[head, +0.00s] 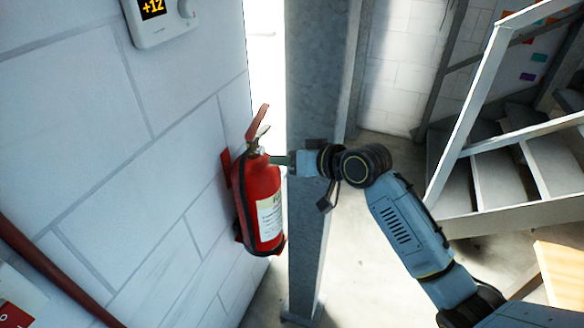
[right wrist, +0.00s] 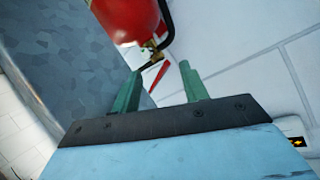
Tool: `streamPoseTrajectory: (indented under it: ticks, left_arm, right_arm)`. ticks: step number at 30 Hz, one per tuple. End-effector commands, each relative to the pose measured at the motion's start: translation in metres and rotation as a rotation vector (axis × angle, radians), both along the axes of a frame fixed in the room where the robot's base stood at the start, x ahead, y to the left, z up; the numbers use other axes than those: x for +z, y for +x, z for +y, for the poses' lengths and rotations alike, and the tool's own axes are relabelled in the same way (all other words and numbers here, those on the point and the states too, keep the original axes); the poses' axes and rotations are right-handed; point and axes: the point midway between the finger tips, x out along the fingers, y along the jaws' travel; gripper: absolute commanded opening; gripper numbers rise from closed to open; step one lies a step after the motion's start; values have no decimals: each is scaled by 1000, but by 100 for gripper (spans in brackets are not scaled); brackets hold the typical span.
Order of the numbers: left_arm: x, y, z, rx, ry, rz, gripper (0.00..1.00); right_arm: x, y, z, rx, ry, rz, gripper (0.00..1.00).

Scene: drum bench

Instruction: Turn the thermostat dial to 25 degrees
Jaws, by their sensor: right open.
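The white thermostat (head: 160,18) is on the white block wall at the top left of the head view, cut off by the top edge. Its lit display (head: 152,8) reads +12 in orange. The round dial (head: 187,8) is right of the display, partly cut off. My right gripper (head: 278,160) is below and to the right of the thermostat, well apart from it, beside the top of a fire extinguisher. In the right wrist view its green fingers (right wrist: 158,88) are spread with nothing held between them. My left gripper is not in view.
The red fire extinguisher (head: 262,200) hangs on the wall close to my right gripper; it also shows in the right wrist view (right wrist: 127,15). A grey metal column (head: 310,80) stands behind my right arm. Stairs (head: 500,185) are at the right. The wall below the thermostat is clear.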

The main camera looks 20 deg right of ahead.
Motion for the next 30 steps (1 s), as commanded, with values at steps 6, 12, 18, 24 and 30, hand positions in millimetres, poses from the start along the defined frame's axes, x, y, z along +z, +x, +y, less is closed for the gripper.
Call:
streamPoseTrajectory:
  ticks: [6,12,18,24,30]
  left_arm:
    - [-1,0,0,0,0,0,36]
    - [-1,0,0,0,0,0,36]
    - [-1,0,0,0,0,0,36]
    - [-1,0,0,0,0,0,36]
    - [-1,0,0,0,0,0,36]
  right_arm:
    - [-19,-3,-3,-14,-17,24,44]
    - [-22,-4,-4,-17,-20,26,44]
    - [-22,-4,-4,-16,-19,26,44]
    - [-28,-10,-3,-13,-29,37,44]
    - [-82,-75,-6,-4,-153,144,44]
